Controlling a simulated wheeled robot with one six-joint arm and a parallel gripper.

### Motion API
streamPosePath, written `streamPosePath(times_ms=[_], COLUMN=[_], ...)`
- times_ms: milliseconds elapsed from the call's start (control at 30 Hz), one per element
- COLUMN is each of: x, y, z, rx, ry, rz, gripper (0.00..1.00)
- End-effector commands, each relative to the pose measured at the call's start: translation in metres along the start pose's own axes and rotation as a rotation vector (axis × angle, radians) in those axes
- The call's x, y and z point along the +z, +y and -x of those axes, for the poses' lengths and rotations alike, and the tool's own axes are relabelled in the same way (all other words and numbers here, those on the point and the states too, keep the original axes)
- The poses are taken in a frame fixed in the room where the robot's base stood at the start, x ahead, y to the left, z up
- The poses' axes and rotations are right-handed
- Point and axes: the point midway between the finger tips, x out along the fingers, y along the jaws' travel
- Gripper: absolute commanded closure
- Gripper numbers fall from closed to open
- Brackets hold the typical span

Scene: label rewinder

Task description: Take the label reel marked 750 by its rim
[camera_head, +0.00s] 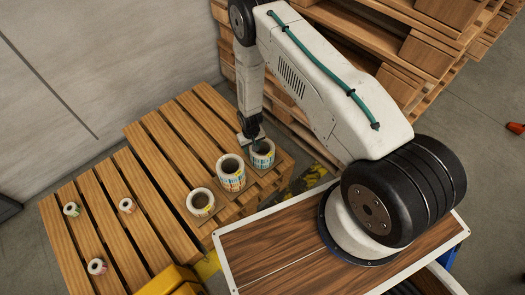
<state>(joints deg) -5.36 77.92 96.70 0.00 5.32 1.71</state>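Three large label reels stand upright on a slatted wooden pallet: a right reel (264,160), a taller middle reel (232,184) and a lower left reel (193,211). Each has a dark open core and coloured labels on its side. The markings are too small to read, so I cannot tell which is 750. My gripper (251,144) points down at the back left rim of the right reel. It overlaps that rim in the picture, and I cannot tell whether it touches. The fingers are small and partly hidden, so their opening is unclear.
Several small label rolls lie on the left of the pallet (130,168), including one white roll (126,205). A yellow object (170,281) stands at the front. Stacked pallets (335,30) rise behind my arm. The middle of the pallet top is clear.

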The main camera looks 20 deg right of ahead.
Motion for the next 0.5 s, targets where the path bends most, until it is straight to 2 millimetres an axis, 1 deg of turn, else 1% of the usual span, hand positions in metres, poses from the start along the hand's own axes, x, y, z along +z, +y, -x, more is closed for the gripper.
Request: streamPosePath(times_ms=[167,300,400,500], x=[0.001,0.001,0.0,0.0], y=[0.001,0.002,0.002,0.002], z=[-0.022,-0.044,-0.055,-0.059], rx=[0.0,0.0,0.0,0.0], ry=[-0.002,-0.002,-0.001,-0.001], rz=[0.0,0.0,0.0,0.0], gripper=[0.55,0.55,0.55,0.55])
